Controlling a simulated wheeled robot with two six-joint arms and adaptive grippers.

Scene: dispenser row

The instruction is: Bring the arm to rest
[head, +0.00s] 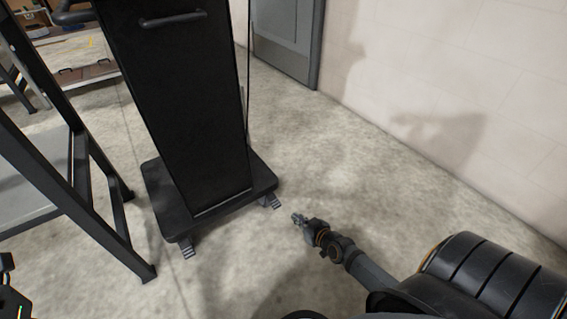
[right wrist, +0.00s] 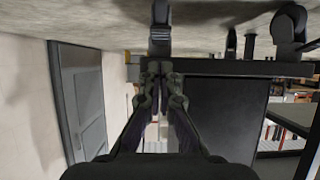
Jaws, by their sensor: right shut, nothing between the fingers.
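My right gripper (head: 298,218) is at the end of my right arm, which reaches in from the lower right in the head view. It hangs over bare floor, to the right of a black stand and apart from it. In the right wrist view its fingers (right wrist: 160,72) are together with nothing between them. My left gripper cannot be made out; only a dark bit of my own body shows at the lower left edge.
A tall black stand (head: 185,100) with a handle and a wide foot rises left of the gripper. A dark metal frame (head: 105,205) stands at the left. A pale wall (head: 450,80) and grey door (head: 288,38) lie right and behind. The concrete floor (head: 340,150) between is clear.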

